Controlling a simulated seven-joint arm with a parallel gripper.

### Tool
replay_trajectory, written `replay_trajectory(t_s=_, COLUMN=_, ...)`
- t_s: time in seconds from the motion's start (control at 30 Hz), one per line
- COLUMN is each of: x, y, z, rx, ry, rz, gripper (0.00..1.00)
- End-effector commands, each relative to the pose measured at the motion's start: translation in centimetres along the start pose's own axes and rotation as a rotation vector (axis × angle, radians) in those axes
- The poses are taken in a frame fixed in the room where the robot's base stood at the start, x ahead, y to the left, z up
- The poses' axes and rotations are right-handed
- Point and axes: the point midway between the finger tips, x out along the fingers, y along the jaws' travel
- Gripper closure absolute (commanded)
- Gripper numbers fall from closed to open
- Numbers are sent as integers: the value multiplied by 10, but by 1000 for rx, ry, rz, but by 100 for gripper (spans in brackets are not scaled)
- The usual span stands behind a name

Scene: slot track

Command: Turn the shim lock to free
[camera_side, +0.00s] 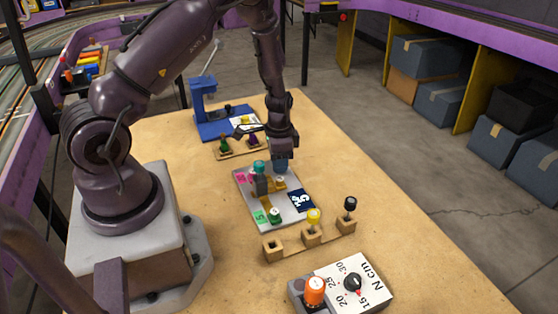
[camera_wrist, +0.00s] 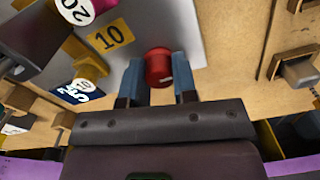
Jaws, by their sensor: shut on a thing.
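A grey plate (camera_side: 243,184) lies on the table in front of my arm, with a teal knob (camera_side: 259,167), a green knob (camera_side: 275,214) and coloured number labels on it. The wrist view shows the plate (camera_wrist: 185,22) with a yellow "10" label (camera_wrist: 110,36) and a red round knob (camera_wrist: 158,65) near its edge. My gripper (camera_wrist: 159,82) has its two blue fingers on either side of the red knob, shut on it. In the side view my gripper (camera_side: 281,163) points down at the plate's far right edge, and its fingers hide the red knob. I cannot read any lock marking.
A wooden holder (camera_side: 288,246) with yellow-topped and black-topped tools stands just nearer. A torque box (camera_side: 345,285) with an orange knob is at the front. A blue press (camera_side: 207,118) and a small rack (camera_side: 228,153) stand behind. The table's right side is clear.

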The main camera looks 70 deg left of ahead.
Motion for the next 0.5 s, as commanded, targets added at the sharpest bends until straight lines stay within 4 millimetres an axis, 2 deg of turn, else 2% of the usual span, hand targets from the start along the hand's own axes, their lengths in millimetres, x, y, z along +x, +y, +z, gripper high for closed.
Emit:
replay_trajectory(t_s=0.27, x=-1, y=0, z=0, rx=-166, ry=0, rz=2, gripper=97)
replay_trajectory(t_s=0.5, x=-1, y=0, z=0, rx=-386, ry=0, rz=2, gripper=97)
